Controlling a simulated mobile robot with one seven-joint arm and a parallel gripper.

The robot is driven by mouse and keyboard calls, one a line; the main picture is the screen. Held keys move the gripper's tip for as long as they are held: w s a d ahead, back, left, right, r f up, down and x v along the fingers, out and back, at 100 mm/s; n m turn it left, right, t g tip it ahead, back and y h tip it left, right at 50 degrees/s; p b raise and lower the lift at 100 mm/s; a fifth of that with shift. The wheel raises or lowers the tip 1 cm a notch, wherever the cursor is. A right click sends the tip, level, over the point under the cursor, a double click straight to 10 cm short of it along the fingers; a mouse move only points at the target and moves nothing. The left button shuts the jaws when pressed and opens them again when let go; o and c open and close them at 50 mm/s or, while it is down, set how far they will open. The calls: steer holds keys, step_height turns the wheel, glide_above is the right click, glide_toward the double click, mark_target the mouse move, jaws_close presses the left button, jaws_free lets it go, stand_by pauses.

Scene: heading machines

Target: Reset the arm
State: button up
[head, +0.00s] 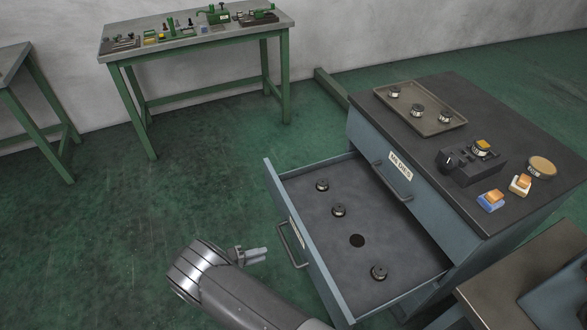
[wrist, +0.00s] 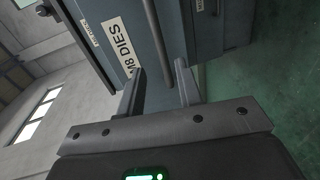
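My gripper (head: 257,255) is at the bottom centre of the head view, left of the open lower drawer (head: 290,215) and its handle (head: 291,247). In the wrist view the two fingers of my gripper (wrist: 158,88) stand apart, with nothing held between their tips. The drawer front with its "M8 DIES" label (wrist: 117,39) and bar handle (wrist: 155,45) lies beyond the fingers. The handle looks separate from the fingers, though the exact distance is hard to tell. My arm comes in from the bottom edge of the head view.
On the cabinet top (head: 440,90) are a tray (head: 454,123) of dies, a dark block (head: 470,168) and small blocks (head: 491,201). A green workbench (head: 190,45) stands behind; floor on the left is clear.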

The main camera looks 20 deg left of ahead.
steer(key=w+d+r+m+g+y, duration=0.1)
steer(key=w+d+r+m+g, duration=0.2)
steer(key=d+r, duration=0.6)
steer(key=w+d+r+m+g+y, duration=0.15)
steer(key=w+d+r+g, duration=0.3)
steer(key=r, duration=0.85)
steer(key=w+d+r+m+g+y, duration=0.1)
steer(key=w+d+r+g+y, duration=0.15)
steer(key=w+d+r, duration=0.65)
steer(key=s+d+r+y, duration=0.2)
steer(key=s+d+r, duration=0.45)
steer(key=r, duration=0.35)
steer(key=s+d+r+m+t+y, duration=0.1)
steer(key=s+d+r+t+y, duration=0.1)
steer(key=s+d+r, duration=0.3)
steer(key=s+d+r+m+t+y, duration=0.2)
steer(key=s+d+r, duration=0.2)
steer(key=s+d, duration=0.7)
steer(key=shift+s+d+r+t, duration=0.3)
steer(key=shift+s+r, duration=0.1)
steer(key=shift+s, duration=0.55)
